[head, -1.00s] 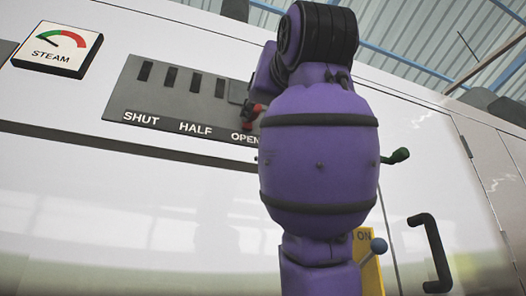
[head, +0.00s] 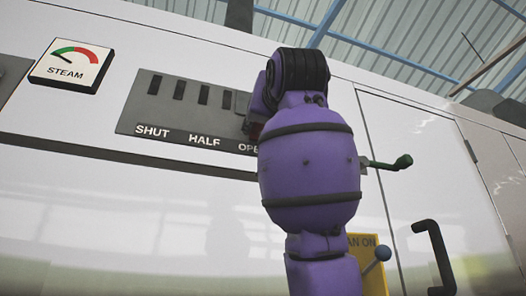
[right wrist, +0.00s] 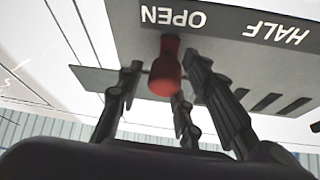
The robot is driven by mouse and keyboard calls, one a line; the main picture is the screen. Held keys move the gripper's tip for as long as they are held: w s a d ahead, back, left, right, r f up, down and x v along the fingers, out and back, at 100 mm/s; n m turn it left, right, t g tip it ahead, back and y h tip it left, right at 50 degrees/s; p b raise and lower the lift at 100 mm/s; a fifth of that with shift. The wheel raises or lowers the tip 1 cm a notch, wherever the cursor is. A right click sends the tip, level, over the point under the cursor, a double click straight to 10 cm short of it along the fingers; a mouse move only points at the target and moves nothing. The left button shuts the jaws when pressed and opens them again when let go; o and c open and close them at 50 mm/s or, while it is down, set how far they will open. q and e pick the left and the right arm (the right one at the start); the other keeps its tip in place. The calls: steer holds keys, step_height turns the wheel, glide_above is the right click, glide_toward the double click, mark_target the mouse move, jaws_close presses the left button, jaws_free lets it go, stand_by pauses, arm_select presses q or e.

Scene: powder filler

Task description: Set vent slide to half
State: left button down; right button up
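The vent slide panel (head: 190,108) is a grey plate with dark slots, labelled SHUT, HALF and OPEN. Its red knob (right wrist: 165,75) stands at the OPEN label in the right wrist view. In the head view the knob is almost wholly hidden behind my purple right arm. My right gripper (right wrist: 163,66) is open, its dark fingers on either side of the knob with gaps visible between fingers and knob. Whether any finger touches it is unclear. The HALF label (right wrist: 278,33) is to the right of OPEN in the wrist view. My left gripper is not in view.
A STEAM gauge (head: 72,64) is left of the panel. The white wall below the panel is clear.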

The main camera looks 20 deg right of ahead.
steer(key=shift+w+a, duration=0.1)
jaws_close()
steer(key=a, duration=1.1)
steer(key=shift+s+a, duration=0.2)
steer(key=shift+s, duration=0.05)
steer(key=shift+o, duration=1.4)
jaws_free()
steer(key=shift+s, duration=0.1)
steer(key=shift+d, duration=0.1)
steer(key=v, duration=1.2)
